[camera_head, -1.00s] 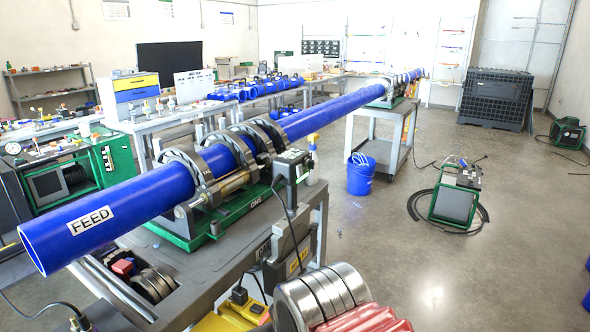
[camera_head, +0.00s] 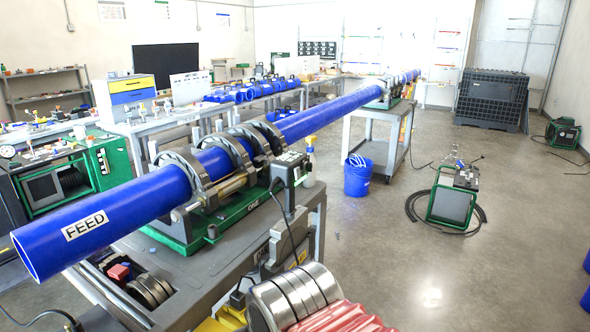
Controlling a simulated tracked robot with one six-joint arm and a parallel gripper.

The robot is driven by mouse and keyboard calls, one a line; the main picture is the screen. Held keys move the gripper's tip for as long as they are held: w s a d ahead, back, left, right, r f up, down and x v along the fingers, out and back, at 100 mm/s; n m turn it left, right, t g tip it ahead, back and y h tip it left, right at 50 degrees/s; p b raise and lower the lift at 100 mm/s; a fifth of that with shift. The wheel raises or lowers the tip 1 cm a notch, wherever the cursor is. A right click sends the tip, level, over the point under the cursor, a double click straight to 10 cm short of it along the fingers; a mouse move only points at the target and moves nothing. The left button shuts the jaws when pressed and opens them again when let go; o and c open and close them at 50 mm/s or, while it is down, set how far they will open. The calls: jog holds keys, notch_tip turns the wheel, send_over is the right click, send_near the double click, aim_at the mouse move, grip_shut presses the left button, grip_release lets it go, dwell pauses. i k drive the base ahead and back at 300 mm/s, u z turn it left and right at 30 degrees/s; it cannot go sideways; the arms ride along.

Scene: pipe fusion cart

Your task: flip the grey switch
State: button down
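I cannot make out a grey switch for certain in this view. A dark grey control box (camera_head: 291,172) with a small light panel on top stands at the right end of the green-based pipe fusion machine (camera_head: 205,238). A cable hangs from the box. Any switch on it is too small to tell. A second grey unit (camera_head: 284,248) with a yellow label sits below it on the cart's side, partly hidden by metal rings.
A long blue pipe (camera_head: 130,212) marked FEED runs through the machine's clamps and overhangs the cart (camera_head: 218,275). A blue bucket (camera_head: 358,178) stands on open floor at right.

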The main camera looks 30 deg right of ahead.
aim_at(297, 171)
jog(key=i, duration=0.9)
jog(key=z, duration=0.05)
